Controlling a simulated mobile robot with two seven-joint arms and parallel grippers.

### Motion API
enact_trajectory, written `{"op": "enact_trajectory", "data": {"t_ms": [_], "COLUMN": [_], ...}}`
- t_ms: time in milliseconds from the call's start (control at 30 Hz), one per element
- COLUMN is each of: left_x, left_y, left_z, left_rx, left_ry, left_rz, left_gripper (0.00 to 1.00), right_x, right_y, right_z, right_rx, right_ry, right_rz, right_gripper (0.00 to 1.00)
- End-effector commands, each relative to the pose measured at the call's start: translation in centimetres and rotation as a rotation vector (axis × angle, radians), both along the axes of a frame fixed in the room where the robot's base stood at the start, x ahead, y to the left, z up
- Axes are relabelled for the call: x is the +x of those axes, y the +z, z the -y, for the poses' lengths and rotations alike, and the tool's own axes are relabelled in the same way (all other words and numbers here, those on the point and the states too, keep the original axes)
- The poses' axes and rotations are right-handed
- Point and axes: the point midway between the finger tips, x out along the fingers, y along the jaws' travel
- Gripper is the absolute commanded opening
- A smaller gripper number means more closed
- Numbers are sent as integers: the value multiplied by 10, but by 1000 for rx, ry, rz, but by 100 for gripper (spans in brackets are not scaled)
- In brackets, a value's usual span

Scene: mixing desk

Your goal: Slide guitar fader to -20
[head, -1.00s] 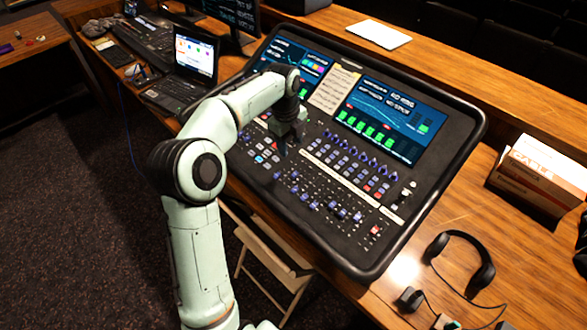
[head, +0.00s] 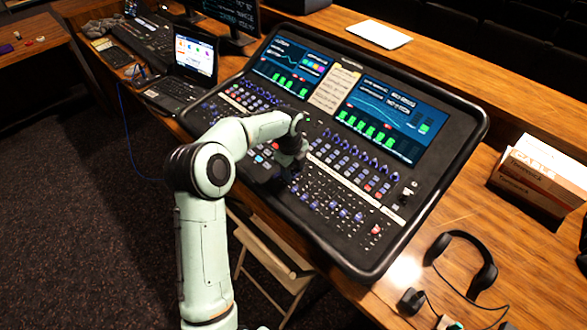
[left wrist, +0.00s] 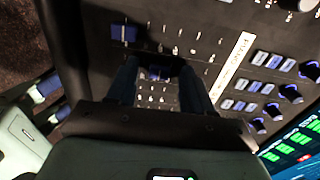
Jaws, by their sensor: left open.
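The mixing desk (head: 255,190) carries a bank of faders with blue caps (head: 332,205) along its front part. I cannot read which fader is the guitar one, nor its scale. My left gripper (head: 286,172) is over the left part of this bank, hiding some faders in the head view. In the left wrist view the jaws of my left gripper (left wrist: 158,76) are apart, with a blue-topped fader cap (left wrist: 154,73) showing between them. I cannot tell whether a finger touches it. Another blue cap (left wrist: 123,33) lies outside the jaws. My right gripper is not in view.
Knobs (head: 375,163) and lit buttons stand behind the faders, with a screen (head: 390,115) further back. A laptop (head: 185,80) is to the left. Headphones (head: 463,262) and a cardboard box (head: 540,172) are on the wooden table to the right. A folding chair (head: 270,258) stands in front.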

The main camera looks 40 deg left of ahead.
Motion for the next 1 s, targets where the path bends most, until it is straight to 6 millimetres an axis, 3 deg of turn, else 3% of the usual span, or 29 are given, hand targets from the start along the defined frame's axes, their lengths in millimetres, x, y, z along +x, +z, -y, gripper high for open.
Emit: {"op": "enact_trajectory", "data": {"t_ms": [100, 233, 267, 667, 700, 767, 800, 1000], "left_x": [0, 0, 0, -4, -4, -4, -4, -4], "left_y": [0, 0, 0, 0, 0, -1, -1, 0], "left_z": [0, 0, 0, 0, 0, 0, 0, 0], "left_rx": [0, 0, 0, -1, -1, -1, -1, -1], "left_ry": [0, 0, 0, -1, -1, -1, -1, -1], "left_rz": [0, 0, 0, -2, -2, -2, -2, -2], "left_gripper": [48, 6, 0, 0, 28, 47, 51, 51], "right_x": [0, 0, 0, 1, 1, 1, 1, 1], "right_y": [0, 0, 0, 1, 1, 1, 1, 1], "right_z": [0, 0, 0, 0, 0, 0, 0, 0], "right_rx": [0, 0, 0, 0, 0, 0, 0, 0], "right_ry": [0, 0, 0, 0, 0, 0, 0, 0], "right_rz": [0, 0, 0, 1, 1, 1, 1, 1], "right_gripper": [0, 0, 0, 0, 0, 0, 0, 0]}}
